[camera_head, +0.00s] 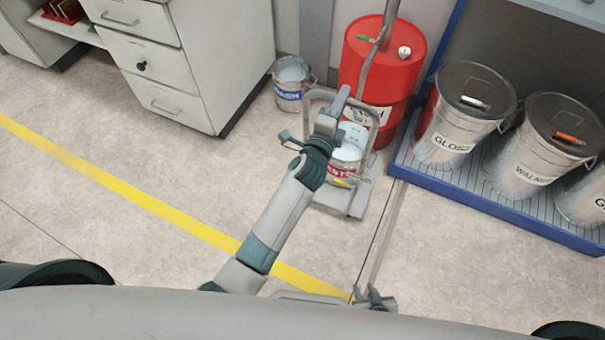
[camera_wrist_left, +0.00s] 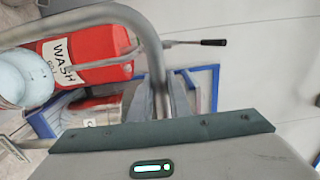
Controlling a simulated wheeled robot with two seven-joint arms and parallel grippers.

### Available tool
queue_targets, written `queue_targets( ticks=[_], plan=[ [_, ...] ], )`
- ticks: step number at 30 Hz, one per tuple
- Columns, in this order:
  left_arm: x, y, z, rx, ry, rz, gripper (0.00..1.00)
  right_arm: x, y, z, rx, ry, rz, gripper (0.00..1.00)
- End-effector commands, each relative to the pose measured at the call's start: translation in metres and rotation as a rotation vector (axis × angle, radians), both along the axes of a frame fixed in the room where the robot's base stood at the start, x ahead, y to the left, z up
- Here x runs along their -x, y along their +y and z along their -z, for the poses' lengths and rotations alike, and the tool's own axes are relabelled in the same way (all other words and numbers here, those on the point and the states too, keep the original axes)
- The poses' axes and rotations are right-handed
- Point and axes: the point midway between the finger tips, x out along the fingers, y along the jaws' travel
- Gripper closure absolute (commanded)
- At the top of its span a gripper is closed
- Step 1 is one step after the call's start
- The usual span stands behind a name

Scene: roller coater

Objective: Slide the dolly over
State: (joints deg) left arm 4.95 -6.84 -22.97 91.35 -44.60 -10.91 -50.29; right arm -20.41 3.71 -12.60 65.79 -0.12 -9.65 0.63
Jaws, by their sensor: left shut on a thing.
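The dolly is a small grey hand truck; its base plate (camera_head: 356,206) stands on the floor in the middle of the head view. It carries a bucket (camera_head: 345,168) with a red label, partly hidden by my arm. My left gripper (camera_head: 338,100) is shut on the dolly's handle, a bent grey tube. In the left wrist view the handle (camera_wrist_left: 130,15) runs down to the fingers. The bucket's pale top shows there at the left edge. My right gripper (camera_head: 375,300) is low in the head view, apart from the dolly; its jaw state is unclear.
A red drum (camera_head: 375,70) stands close behind the dolly. A pail (camera_head: 290,80) stands between the drum and a white cabinet (camera_head: 165,60). A blue rack (camera_head: 480,200) with metal cans lies to the right. A yellow line (camera_head: 150,204) crosses open floor at the left.

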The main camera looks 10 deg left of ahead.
Motion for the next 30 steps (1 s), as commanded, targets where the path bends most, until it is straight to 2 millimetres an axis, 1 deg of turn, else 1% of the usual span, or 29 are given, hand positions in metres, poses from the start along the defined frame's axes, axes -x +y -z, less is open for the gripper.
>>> queue_targets(
  ticks=[1,7,17,18,20,30],
  plan=[
    [0.002,0.002,0.012,-0.006,0.019,-0.004,1.00,-0.001,0.000,0.001,0.000,-0.001,0.000,0.69],
    [0.002,0.002,0.009,-0.007,0.020,-0.005,1.00,-0.006,-0.001,-0.004,0.001,-0.007,0.000,0.69],
    [0.002,0.002,0.006,-0.006,0.017,-0.003,1.00,0.006,0.000,-0.002,0.000,0.006,0.000,0.69],
    [0.001,0.002,0.006,-0.006,0.016,-0.003,0.76,0.006,0.000,-0.002,0.000,0.006,0.000,0.69],
    [0.001,0.001,0.005,-0.005,0.015,-0.003,0.62,0.005,0.000,-0.002,0.000,0.006,0.000,0.69],
    [0.000,0.000,0.000,-0.002,0.007,-0.001,0.62,0.000,0.000,-0.004,0.000,0.001,0.000,0.69]
  ],
)
